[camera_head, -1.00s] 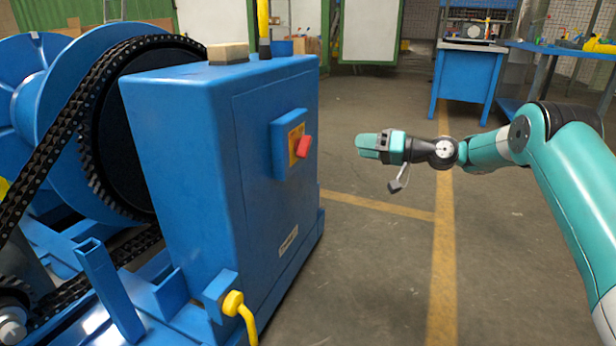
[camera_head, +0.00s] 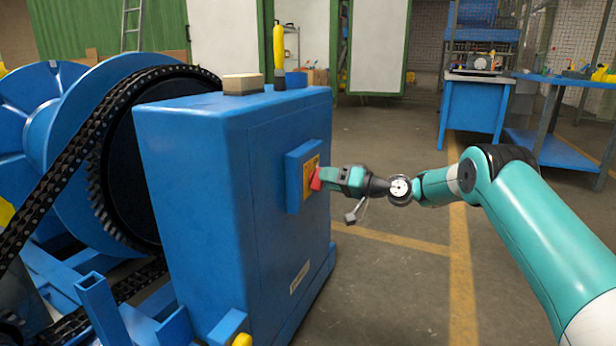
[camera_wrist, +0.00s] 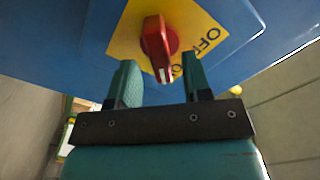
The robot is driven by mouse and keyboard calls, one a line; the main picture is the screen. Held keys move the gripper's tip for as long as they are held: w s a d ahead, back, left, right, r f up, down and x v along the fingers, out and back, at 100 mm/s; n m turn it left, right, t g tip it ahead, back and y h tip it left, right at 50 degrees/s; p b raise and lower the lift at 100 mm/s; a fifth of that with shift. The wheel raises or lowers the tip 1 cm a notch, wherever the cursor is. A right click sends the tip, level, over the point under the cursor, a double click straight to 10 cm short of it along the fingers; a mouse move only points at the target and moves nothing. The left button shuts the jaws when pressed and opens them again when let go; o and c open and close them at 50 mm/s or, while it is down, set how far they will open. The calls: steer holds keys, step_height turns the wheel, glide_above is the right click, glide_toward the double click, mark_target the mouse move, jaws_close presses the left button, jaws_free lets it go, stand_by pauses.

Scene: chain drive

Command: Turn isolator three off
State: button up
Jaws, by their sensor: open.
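The isolator is a red rotary handle (camera_wrist: 158,45) on a yellow plate (camera_wrist: 190,22) with "OFF" lettering, seen in the wrist view. In the head view the red handle (camera_head: 316,179) sticks out from a blue switch box (camera_head: 293,180) on the side of the blue cabinet. My gripper (camera_wrist: 160,82) is open, its two teal fingers apart, with the handle's white-marked end just beyond and between the fingertips. In the head view my gripper (camera_head: 328,179) is right at the handle, and its fingers partly hide it. I cannot tell whether they touch. The isolator's number is not readable.
The blue cabinet (camera_head: 215,200) stands beside a large chain and sprocket (camera_head: 105,165). A sponge-like block (camera_head: 243,84) and a yellow-handled tool (camera_head: 279,50) are on its top. Open floor (camera_head: 390,290) lies right of the cabinet. Blue benches (camera_head: 470,105) stand at the back.

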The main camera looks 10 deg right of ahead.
steer(key=shift+x, duration=1.05)
steer(key=shift+a, duration=0.1)
jaws_close()
